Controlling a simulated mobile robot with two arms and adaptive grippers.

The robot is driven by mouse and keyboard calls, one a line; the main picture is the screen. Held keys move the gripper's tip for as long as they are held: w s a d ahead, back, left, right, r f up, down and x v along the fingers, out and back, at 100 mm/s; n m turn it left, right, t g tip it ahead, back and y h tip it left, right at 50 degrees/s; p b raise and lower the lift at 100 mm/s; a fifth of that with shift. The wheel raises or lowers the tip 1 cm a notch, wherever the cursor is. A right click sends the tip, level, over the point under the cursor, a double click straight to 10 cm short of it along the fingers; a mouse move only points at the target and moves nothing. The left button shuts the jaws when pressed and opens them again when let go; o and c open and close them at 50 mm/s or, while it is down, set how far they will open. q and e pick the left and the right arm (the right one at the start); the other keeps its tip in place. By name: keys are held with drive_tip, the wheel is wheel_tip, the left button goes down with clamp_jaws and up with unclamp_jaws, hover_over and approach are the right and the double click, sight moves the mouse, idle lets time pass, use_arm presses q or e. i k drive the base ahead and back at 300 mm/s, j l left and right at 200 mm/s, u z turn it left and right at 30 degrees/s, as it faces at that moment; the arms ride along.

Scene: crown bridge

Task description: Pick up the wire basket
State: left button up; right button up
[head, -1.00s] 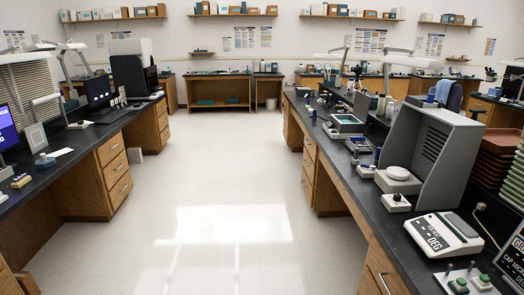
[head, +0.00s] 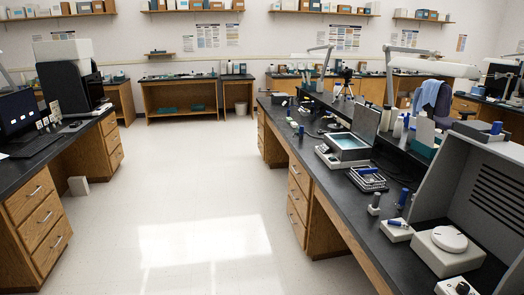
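A small wire basket (head: 367,180) sits on the dark top of the right-hand bench (head: 349,197). It looks like a shallow metal rack with a blue piece at its top. It stands just in front of a grey device with a lit, glassy top (head: 347,147). Neither of my grippers shows in the head view, so their state and what they hold are hidden.
Near the basket stand a small blue-topped holder (head: 375,203), a white box with a blue tool (head: 396,230) and a white round-topped unit (head: 448,245). A grey hood (head: 480,180) stands at right. The aisle floor (head: 190,190) is clear between the benches.

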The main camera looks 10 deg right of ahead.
sight(361, 171)
drive_tip(key=i+z, duration=0.1)
drive_tip(key=i, duration=0.85)
drive_tip(key=i+j+z, duration=0.1)
drive_tip(key=i, duration=0.85)
